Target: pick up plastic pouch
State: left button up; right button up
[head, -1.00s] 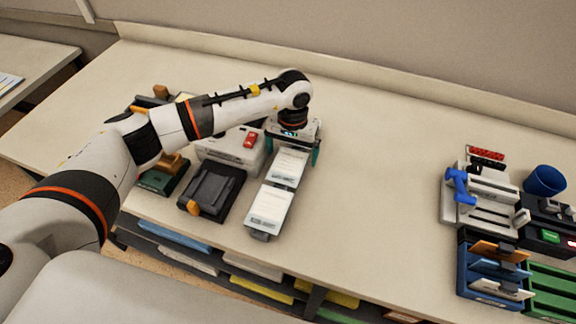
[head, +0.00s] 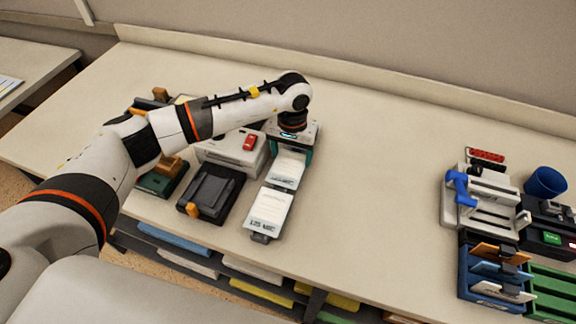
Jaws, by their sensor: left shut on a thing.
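A grey tray (head: 262,238) on the desk bears two pale, flat plastic pouches with printed labels. The far plastic pouch (head: 289,167) lies under and just in front of my left gripper (head: 290,158). The near pouch (head: 268,210) lies on the front part of the tray. My left gripper points down, with its teal fingers on both sides of the far pouch, and is shut on it. The pouch's back edge is hidden under the gripper. I cannot tell any gap between pouch and tray. My right gripper is out of view.
Left of the tray stand a dark device (head: 212,192) and a white box (head: 232,150) with a red part. At the right are a blue-handled device (head: 480,195), a blue cup (head: 545,182) and a blue card rack (head: 465,275). The desk's middle (head: 370,180) is clear.

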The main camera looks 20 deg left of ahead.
pick_arm(q)
jog(key=shift+r+p, duration=0.55)
jog(key=shift+p, duration=0.3)
notch_tip(320, 180, up, 9)
jog(key=b, duration=0.4)
jog(key=s+a+f, duration=0.1)
jog(key=s, duration=0.4)
jog(key=s+a+f, duration=0.1)
jog(key=s, duration=0.5)
jog(key=s+a+f, duration=0.1)
jog(key=s+a, duration=0.1)
jog(key=s, duration=0.4)
jog(key=shift+s+a+f, duration=0.1)
jog(key=shift+f, duration=0.1)
notch_tip(320, 180, up, 4)
send_over(292, 159)
jog(key=shift+f, duration=0.1)
